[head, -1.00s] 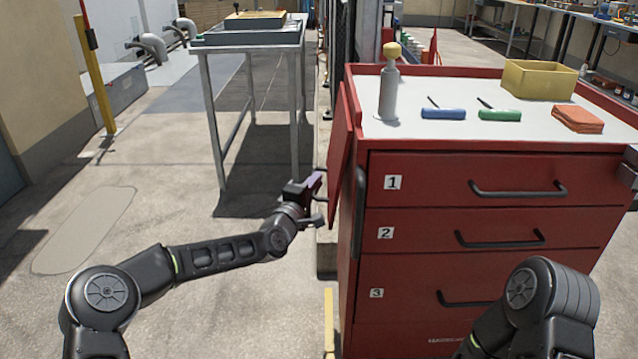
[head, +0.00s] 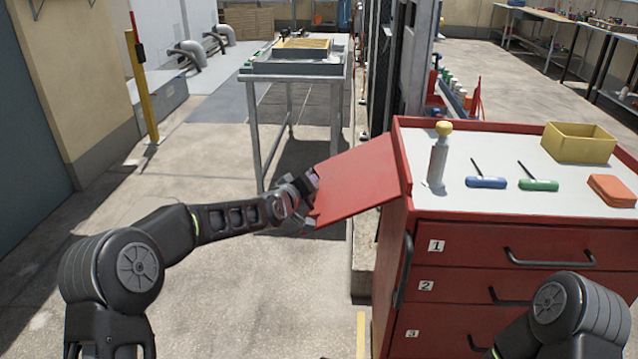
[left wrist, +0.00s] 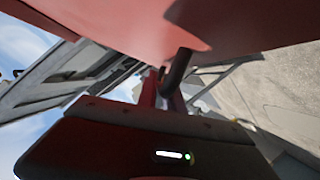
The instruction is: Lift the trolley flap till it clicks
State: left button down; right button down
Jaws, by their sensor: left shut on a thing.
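The red trolley (head: 480,230) stands at the right in the head view. Its red flap (head: 360,182) sticks out from the left side of the top and slopes down toward its outer edge, short of level with the top. My left gripper (head: 312,190) is shut on the flap at that outer edge. In the left wrist view the flap's red surface (left wrist: 230,22) fills the top, with a dark bar (left wrist: 177,68) below it. The fingertips' exact hold is hard to see. My right gripper is out of view.
A metal table (head: 295,72) stands behind the flap. The floor left of the trolley is clear.

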pick_arm(q)
notch_tip(320, 180, up, 11)
jog(key=a+m+y+p, duration=0.1)
jog(key=m+p, duration=0.2)
jog(key=p, duration=0.7)
jog(key=shift+r+g+y, duration=0.2)
jog(key=shift+g+y, duration=0.1)
jog(key=shift+y, duration=0.1)
jog(key=c, duration=1.5)
grip_release()
jog(key=shift+d, duration=0.1)
jog(key=v, duration=0.7)
jog(key=shift+s+r, duration=0.1)
jog(key=shift+s, duration=0.25)
